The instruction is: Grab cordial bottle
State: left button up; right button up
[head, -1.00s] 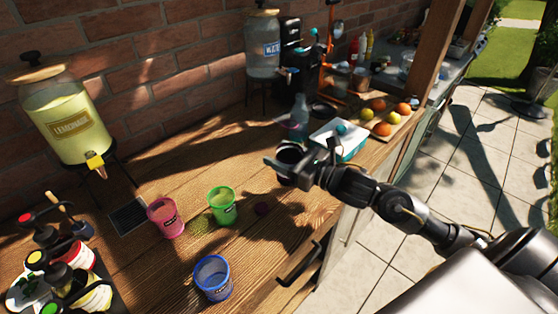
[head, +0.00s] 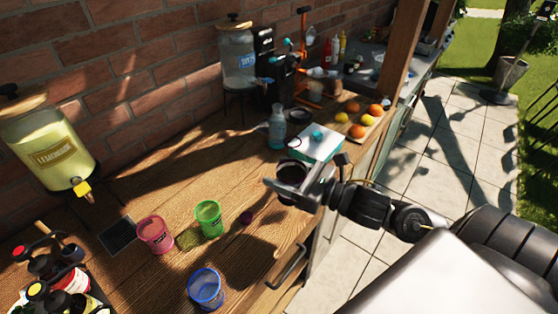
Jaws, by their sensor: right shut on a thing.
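My right gripper (head: 287,184) is shut on a dark, round-topped vessel (head: 293,172) near the table's front edge. The jaws partly hide it, and I cannot tell whether it touches the table. Several pump-topped bottles (head: 62,276) stand at the lower left, with red, yellow and green on their tops. A pale blue glass bottle (head: 277,128) stands upright behind the gripper, apart from it. No label shows which bottle is the cordial. My left gripper is not in view.
Pink (head: 155,235), green (head: 208,220) and blue (head: 206,288) cups stand on the wooden table (head: 170,185). A white-and-teal box (head: 318,143) is just behind my gripper. A lemonade dispenser (head: 45,150) and a water dispenser (head: 238,57) stand by the brick wall.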

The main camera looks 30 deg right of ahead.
jog(key=shift+s+r+p, duration=0.25)
jog(key=shift+s+p, duration=0.25)
jog(key=shift+p, duration=0.05)
jog(key=shift+s+r+p, duration=0.25)
jog(key=shift+s+p, duration=0.2)
jog(key=shift+p, duration=0.05)
jog(key=shift+f, duration=0.1)
